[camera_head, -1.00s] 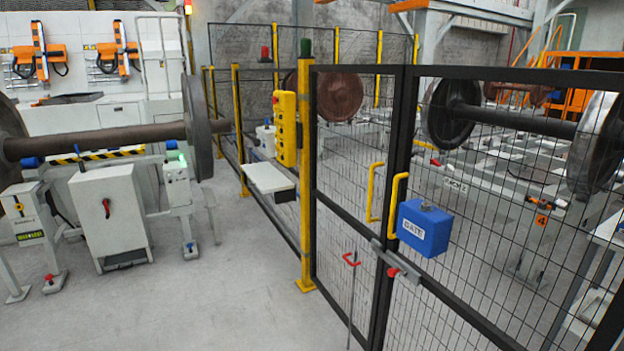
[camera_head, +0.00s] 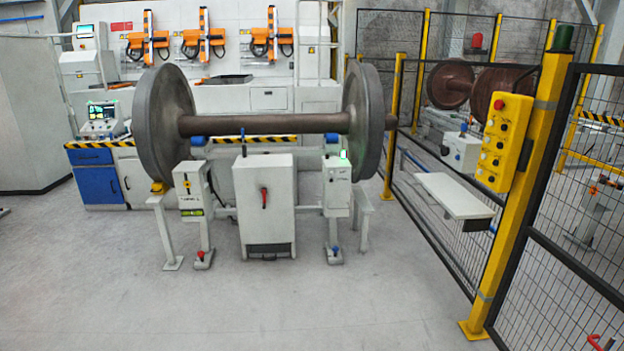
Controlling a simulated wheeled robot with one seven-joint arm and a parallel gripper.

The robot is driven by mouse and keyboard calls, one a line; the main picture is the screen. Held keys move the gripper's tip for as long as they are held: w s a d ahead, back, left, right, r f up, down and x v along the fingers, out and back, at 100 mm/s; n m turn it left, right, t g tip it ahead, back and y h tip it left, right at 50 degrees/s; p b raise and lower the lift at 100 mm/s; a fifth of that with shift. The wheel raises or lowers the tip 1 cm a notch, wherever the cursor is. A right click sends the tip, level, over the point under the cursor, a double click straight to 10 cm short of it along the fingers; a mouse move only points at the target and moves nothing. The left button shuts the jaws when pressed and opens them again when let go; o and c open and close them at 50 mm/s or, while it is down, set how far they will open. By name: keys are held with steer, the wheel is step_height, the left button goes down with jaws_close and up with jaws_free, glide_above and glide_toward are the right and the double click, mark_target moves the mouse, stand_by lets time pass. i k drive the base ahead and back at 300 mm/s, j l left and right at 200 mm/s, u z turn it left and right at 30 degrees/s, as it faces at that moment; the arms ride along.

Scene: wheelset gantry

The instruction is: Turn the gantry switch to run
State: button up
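A yellow control box (camera_head: 503,142) with a red button at its top and a column of dark knobs or buttons hangs on the yellow fence post (camera_head: 518,190) at the right. A white cabinet (camera_head: 265,208) with a red rotary handle (camera_head: 264,197) stands below the wheelset in the middle. No label shows which of these is the gantry switch, and the knob positions are too small to read. My gripper is not in view.
A wheelset (camera_head: 262,124) rests on white stands with a green-lit box (camera_head: 337,187). A white shelf (camera_head: 454,195) juts from the mesh fence (camera_head: 562,245) left of the post. The grey floor in front is clear. Blue drawers (camera_head: 97,184) stand at left.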

mark_target(445, 151)
steer(key=i+u, duration=0.1)
steer(key=i, duration=2.7)
steer(key=i+j+z, duration=0.1)
steer(key=i, duration=0.8)
steer(key=i+j+z, duration=0.1)
steer(key=i+z, duration=0.15)
steer(key=i, duration=0.15)
steer(key=i+j+z, duration=0.25)
steer(key=i, duration=0.15)
steer(key=i+j+z, duration=0.2)
steer(key=i, duration=0.2)
